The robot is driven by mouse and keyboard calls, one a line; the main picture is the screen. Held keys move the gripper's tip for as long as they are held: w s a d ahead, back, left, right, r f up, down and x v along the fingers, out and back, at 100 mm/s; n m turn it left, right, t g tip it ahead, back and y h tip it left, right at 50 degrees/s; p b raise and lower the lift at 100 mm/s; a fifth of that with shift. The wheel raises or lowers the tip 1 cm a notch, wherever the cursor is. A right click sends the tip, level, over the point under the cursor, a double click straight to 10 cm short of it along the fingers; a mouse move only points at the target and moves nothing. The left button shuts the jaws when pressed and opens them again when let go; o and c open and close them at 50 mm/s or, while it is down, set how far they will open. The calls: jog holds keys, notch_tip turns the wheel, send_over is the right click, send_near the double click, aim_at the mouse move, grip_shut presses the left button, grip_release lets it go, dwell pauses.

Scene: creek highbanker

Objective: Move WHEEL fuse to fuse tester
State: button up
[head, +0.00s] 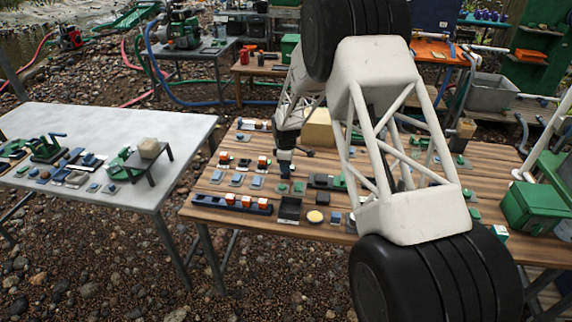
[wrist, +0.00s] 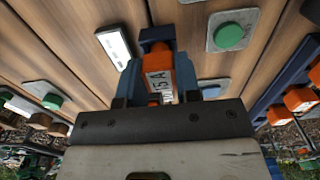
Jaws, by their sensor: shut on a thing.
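My gripper (head: 285,163) is low over the wooden table in the head view, mostly hidden by my own arm. In the wrist view my gripper (wrist: 158,85) is shut on an orange fuse (wrist: 158,64) with a white label that seems to read "15 A". A dark blue piece (wrist: 157,36) shows just beyond the fuse; I cannot tell whether they touch. A white label plate (wrist: 115,43) lies beside it, its writing too small to read. I cannot make out the word WHEEL on anything. I cannot tell which device is the fuse tester.
The wooden table (head: 192,201) holds several orange-and-white fuses, including a row in a dark blue rack (head: 212,203). A green button (wrist: 229,36) on a grey plate is close to my gripper. A pale table (head: 100,118) with small parts stands left, with a gap between.

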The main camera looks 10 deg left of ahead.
jog(key=shift+f, duration=0.35)
dwell(0.9)
jog(key=o, duration=1)
jog(key=shift+r, duration=0.15)
jog(key=shift+r, duration=3.6)
